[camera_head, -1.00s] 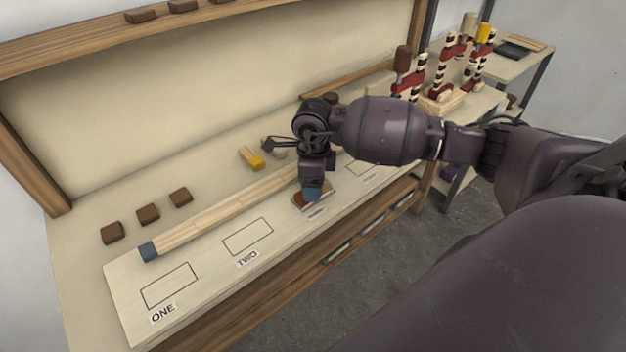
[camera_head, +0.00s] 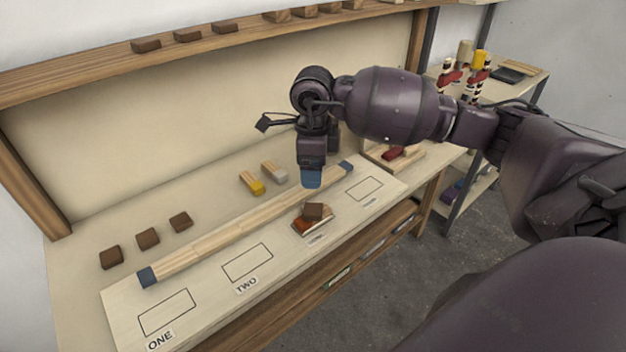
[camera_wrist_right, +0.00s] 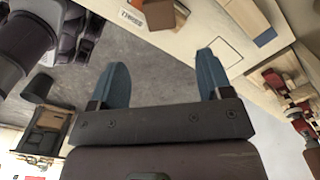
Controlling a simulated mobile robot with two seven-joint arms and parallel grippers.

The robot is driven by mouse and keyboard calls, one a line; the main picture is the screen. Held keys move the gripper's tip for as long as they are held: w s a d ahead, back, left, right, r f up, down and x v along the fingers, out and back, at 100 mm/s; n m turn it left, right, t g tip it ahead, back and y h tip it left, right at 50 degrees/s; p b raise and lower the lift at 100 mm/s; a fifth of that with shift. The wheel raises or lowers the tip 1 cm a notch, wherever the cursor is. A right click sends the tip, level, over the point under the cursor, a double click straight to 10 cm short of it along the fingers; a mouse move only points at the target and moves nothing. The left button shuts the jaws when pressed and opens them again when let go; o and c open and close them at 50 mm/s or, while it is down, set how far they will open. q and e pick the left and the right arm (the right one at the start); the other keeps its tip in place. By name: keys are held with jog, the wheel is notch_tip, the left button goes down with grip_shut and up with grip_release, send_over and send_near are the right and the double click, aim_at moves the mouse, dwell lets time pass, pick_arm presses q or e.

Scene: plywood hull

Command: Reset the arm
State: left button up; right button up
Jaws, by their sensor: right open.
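My right gripper (camera_head: 312,178) hangs above the workbench, fingers pointing down, near the right end of a long wooden bar with blue ends (camera_head: 215,238). In the right wrist view its two blue fingers (camera_wrist_right: 160,85) stand wide apart with nothing between them. Below it in the head view, a brown block (camera_head: 313,210) rests on a flat reddish-brown piece (camera_head: 310,226) lying on the third outlined place of the pale board. The gripper is clear of both. My left gripper is not in view.
Three brown blocks (camera_head: 148,238) lie left on the bench, and yellow-ended (camera_head: 252,184) and grey-ended (camera_head: 275,172) pieces lie behind the bar. Outlines marked ONE (camera_head: 166,312) and TWO (camera_head: 247,263) are empty. A shelf (camera_head: 230,62) with several blocks runs along the back.

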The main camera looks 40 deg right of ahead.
jog(key=shift+r, duration=0.4)
